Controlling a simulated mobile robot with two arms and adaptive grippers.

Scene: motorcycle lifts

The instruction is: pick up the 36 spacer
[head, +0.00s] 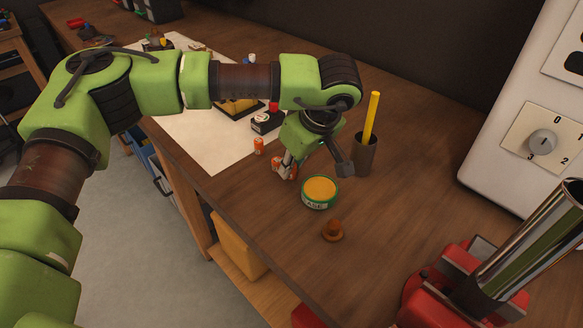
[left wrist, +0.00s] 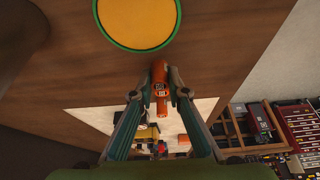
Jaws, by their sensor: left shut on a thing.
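My left gripper (head: 287,164) is low over the workbench and shut on an orange spacer (head: 279,172). In the left wrist view, the orange spacer (left wrist: 160,84) sits between the two fingertips (left wrist: 161,93). It has a dark label that is too small to read for certain, so I cannot confirm the number 36. Another small orange piece (head: 258,146) stands just left of the gripper near the bench's front edge. My right gripper is not in view.
A green-rimmed tin with a yellow-orange top (head: 320,191) stands close in front of the gripper. A brown knob-like piece (head: 333,230) is nearer. A dark cup (head: 364,155) holding a yellow stick stands right. A black tape measure-like item (head: 266,122) lies behind.

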